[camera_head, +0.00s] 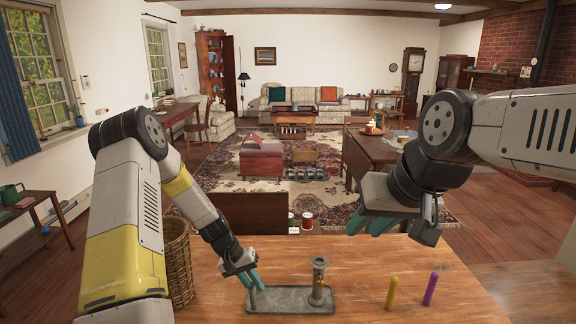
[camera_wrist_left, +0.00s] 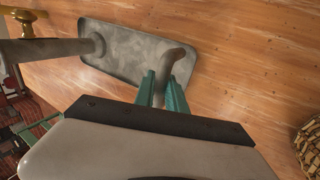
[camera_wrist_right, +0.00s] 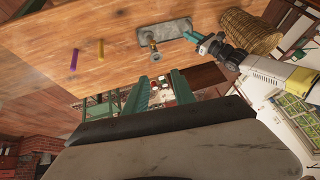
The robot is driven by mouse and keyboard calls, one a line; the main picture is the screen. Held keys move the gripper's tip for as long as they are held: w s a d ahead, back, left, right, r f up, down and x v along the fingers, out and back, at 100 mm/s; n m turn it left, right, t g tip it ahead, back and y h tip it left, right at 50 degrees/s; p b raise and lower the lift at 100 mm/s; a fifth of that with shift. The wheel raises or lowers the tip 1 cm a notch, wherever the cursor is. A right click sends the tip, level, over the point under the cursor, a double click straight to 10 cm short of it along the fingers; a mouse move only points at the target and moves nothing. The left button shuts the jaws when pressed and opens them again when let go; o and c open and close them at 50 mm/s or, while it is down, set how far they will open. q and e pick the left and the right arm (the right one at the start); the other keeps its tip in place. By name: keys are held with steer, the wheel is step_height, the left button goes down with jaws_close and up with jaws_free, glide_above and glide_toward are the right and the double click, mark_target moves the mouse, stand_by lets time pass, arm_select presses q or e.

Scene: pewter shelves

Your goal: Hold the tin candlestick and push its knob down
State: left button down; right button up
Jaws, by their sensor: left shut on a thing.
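The grey tin candlestick stands upright on the wooden table, with a long tray base (camera_head: 288,307) and a tall column (camera_head: 318,268) at its right end. A small brass knob (camera_head: 325,286) sits on the column's side. It also shows at the upper left of the left wrist view (camera_wrist_left: 24,18). My left gripper (camera_head: 249,276) is shut on the candlestick's curved handle (camera_wrist_left: 174,56) at the tray's left end. My right gripper (camera_head: 380,226) is open and empty, raised above and to the right of the column. The right wrist view shows its fingers apart (camera_wrist_right: 157,92).
A yellow candle (camera_head: 392,293) and a purple candle (camera_head: 430,289) are on the table (camera_head: 465,293) right of the candlestick. A wicker basket (camera_head: 179,265) stands at the table's left edge. The tabletop between candlestick and candles is clear.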

steer(key=shift+w, duration=0.1)
jaws_close()
steer(key=w+a+f+n+g+h, duration=0.2)
steer(key=w+a+f+n+g, duration=0.1)
steer(key=w+f+n, duration=0.4)
steer(key=w+a+f+n+g+h, duration=0.3)
steer(key=w+a+f+n, duration=0.3)
steer(key=w+f+n, duration=0.2)
steer(key=shift+w+n, duration=1.2)
steer(key=shift+w, duration=0.2)
steer(key=shift+a, duration=0.1)
